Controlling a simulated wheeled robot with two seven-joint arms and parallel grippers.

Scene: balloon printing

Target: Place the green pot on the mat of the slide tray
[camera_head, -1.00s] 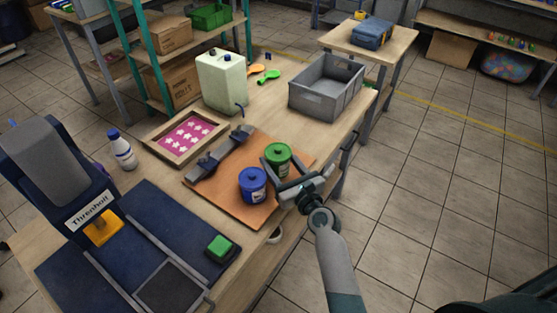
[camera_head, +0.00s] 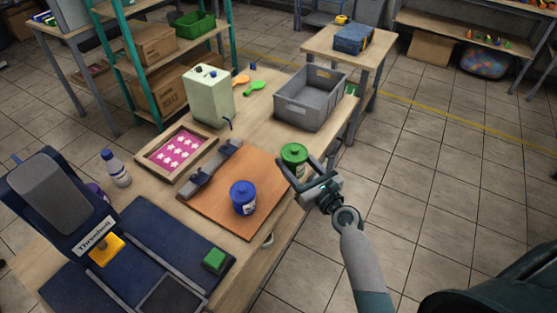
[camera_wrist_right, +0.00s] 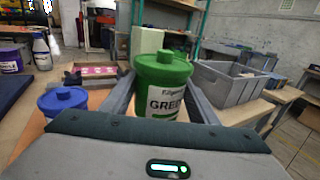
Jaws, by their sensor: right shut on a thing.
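The green pot (camera_head: 294,155) has a green lid and a white label. My right gripper (camera_head: 306,172) is shut around its sides, and the pot also shows between the fingers in the right wrist view (camera_wrist_right: 161,85). It appears held above the far right edge of the brown board (camera_head: 220,215), its lid higher than the blue pot (camera_head: 243,198) in the wrist view. At the lower left, the dark blue tray (camera_head: 160,232) carries a dark grey mat (camera_head: 168,296), cut off by the picture's bottom edge. My left gripper is not in view.
The Threnholt machine (camera_head: 60,195) stands over the tray's left side. A green block (camera_head: 214,260) is on the tray's right edge. A grey clamp bar (camera_head: 212,172) lies along the board. A grey crate (camera_head: 310,98) and pink star frame (camera_head: 176,152) stand farther back.

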